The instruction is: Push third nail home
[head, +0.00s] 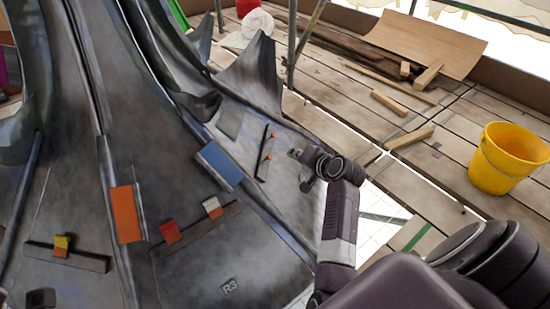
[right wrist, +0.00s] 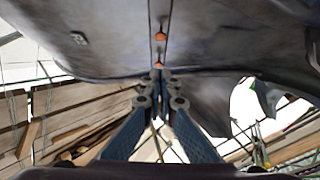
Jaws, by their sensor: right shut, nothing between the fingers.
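Two orange nail heads show on a narrow dark strip (head: 264,152) on the grey metal sheet: an upper nail (head: 273,135) and a lower nail (head: 268,156). In the right wrist view, one nail (right wrist: 161,37) is clear and another nail (right wrist: 157,65) shows just beyond my fingertips. I cannot make out a third nail. My right gripper (head: 294,154) is just right of the strip in the head view. In the right wrist view its fingertips (right wrist: 158,76) are together and empty, close to the nearer nail; contact cannot be told. My left gripper is not seen.
The sheet also bears a blue block (head: 219,164), an orange block (head: 126,214), and small red, white and yellow pieces. A yellow bucket (head: 508,158) and loose timber (head: 408,138) lie on the plank deck at right. A pole (head: 292,50) stands behind.

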